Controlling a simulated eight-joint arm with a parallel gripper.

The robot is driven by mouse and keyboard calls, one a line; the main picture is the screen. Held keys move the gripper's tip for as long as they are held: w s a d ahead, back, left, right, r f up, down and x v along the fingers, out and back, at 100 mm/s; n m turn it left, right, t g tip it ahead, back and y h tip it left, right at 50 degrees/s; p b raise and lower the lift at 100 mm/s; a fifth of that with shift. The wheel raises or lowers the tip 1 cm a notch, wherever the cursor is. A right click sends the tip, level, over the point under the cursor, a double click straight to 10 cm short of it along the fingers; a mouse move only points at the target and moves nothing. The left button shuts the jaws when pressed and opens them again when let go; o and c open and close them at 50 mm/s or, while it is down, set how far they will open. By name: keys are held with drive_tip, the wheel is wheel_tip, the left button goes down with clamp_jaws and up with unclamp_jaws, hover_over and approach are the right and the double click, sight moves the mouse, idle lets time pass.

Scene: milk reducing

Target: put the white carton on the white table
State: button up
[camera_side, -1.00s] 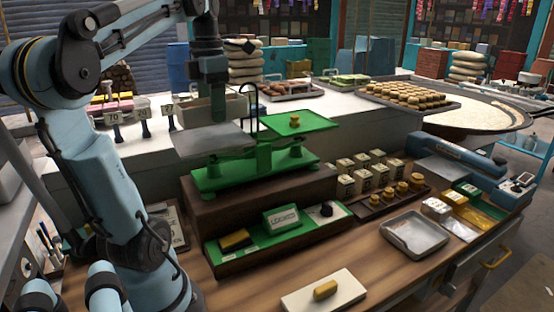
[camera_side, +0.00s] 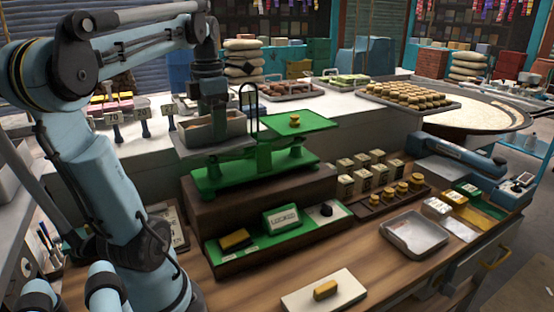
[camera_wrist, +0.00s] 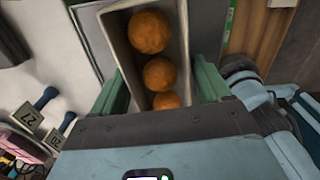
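The white carton (camera_side: 213,130) is an open box at the pale grey left pan (camera_side: 180,150) of the green balance scale (camera_side: 262,158). In the wrist view the carton (camera_wrist: 115,30) holds orange balls (camera_wrist: 160,74). My gripper (camera_side: 210,112) points down at the carton; in the wrist view its green fingers (camera_wrist: 160,85) flank the long walls and look closed against them. The carton's underside is hidden, so its contact with the pan is unclear. The white table (camera_side: 335,105) is the long white counter behind the scale.
The scale's green right pan (camera_side: 310,120) carries a small yellow weight. Price-tagged goods (camera_side: 118,112) stand left on the counter; trays of food (camera_side: 408,94) stand right. Free white surface lies behind the right pan. A green tray (camera_side: 285,235) sits before the scale.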

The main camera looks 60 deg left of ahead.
drive_tip(key=shift+o, duration=1)
drive_tip(key=shift+r, duration=0.15)
